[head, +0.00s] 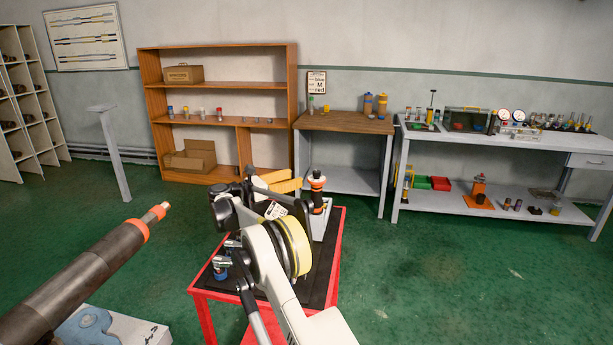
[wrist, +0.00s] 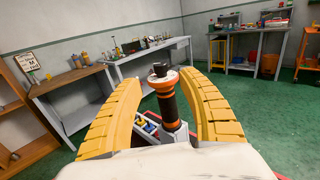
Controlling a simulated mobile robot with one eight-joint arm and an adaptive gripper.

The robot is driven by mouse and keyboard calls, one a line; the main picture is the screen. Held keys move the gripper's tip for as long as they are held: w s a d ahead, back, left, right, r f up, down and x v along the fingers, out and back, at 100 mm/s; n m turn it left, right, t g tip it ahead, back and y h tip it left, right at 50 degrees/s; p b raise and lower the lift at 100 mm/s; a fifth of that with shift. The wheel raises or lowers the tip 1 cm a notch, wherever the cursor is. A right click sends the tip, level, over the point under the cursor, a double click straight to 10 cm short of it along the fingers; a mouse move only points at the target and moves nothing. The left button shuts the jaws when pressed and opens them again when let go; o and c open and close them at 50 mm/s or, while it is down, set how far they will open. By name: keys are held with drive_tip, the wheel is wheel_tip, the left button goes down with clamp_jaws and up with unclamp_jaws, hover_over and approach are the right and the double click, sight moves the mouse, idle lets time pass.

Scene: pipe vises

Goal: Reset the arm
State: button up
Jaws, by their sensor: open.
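My arm reaches over a red cart (head: 333,262) with a dark top in the head view. My gripper (head: 278,182) is at its far end, with yellow fingers partly hidden behind the wrist. In the wrist view my gripper (wrist: 163,78) is open, its two curved yellow fingers spread wide. A black and orange upright tool (wrist: 170,105) shows between the fingers in that view, with no finger touching it that I can see. The same tool (head: 317,190) stands on the cart just right of my gripper in the head view.
A thick dark pipe (head: 80,280) with an orange collar juts in at the left. A wooden-topped table (head: 345,122), a brown shelf (head: 291,90) and a grey workbench (head: 510,138) line the back wall. Green floor is clear at right.

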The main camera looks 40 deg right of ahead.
drive_tip(key=shift+w+a, duration=0.1)
drive_tip(key=shift+a, duration=1)
drive_tip(key=s+a+r+m+t+y, duration=0.3)
drive_tip(key=s+a+r+y, duration=0.1)
drive_tip(key=s+a, duration=0.3)
drive_tip(key=s+a+r+m+t+y, duration=0.2)
drive_tip(key=s+a+r+m+y, duration=0.3)
drive_tip(key=s, duration=0.3)
drive_tip(key=s+a+f+m+t+y, duration=0.2)
drive_tip(key=s+a+f+m+y, duration=0.2)
drive_tip(key=s+a, duration=0.7)
drive_tip(key=s+a+f+m+t+y, duration=0.1)
drive_tip(key=s+a+f+m+y, duration=0.4)
drive_tip(key=s+a, duration=0.7)
drive_tip(key=s+f, duration=0.2)
drive_tip(key=s, duration=0.2)
drive_tip(key=shift+t, duration=0.4)
